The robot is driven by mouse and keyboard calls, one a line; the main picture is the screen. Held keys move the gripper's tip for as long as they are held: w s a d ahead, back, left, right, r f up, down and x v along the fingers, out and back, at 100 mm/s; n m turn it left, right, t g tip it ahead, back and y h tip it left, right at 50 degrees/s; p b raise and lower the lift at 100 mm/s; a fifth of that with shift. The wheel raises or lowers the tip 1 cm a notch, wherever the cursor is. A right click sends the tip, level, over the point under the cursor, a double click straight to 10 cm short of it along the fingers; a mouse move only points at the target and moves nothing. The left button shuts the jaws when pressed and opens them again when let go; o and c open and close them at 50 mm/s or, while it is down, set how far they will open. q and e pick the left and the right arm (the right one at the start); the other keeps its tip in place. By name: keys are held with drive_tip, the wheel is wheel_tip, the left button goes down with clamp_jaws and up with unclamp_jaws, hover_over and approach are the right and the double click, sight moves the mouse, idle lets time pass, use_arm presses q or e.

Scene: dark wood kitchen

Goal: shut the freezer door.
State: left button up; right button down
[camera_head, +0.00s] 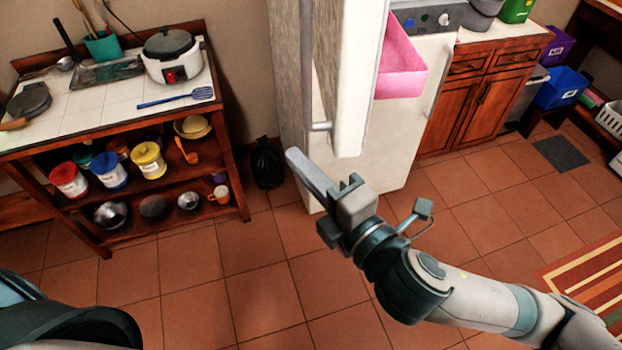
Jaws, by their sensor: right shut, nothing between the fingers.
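The freezer door (355,95) stands open toward me at the top centre, seen nearly edge-on, with its upper part out of frame. My left gripper is not in view; only a dark part of me shows at the bottom left.
A wooden shelf table (110,125) with a rice cooker (172,58) stands at the left. A black bag (267,163) sits on the floor beside it. A pink bin (400,68) is right of the door. Wooden cabinets (480,108) stand farther right. The tiled floor in front is clear.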

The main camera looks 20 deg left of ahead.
drive_tip(key=w+a+p, duration=0.1)
drive_tip(key=w+p, duration=0.3)
drive_tip(key=w, duration=0.2)
drive_tip(key=shift+a, duration=0.25)
drive_tip(key=shift+d+r, duration=0.1)
drive_tip(key=shift+d, duration=0.1)
idle(0.4)
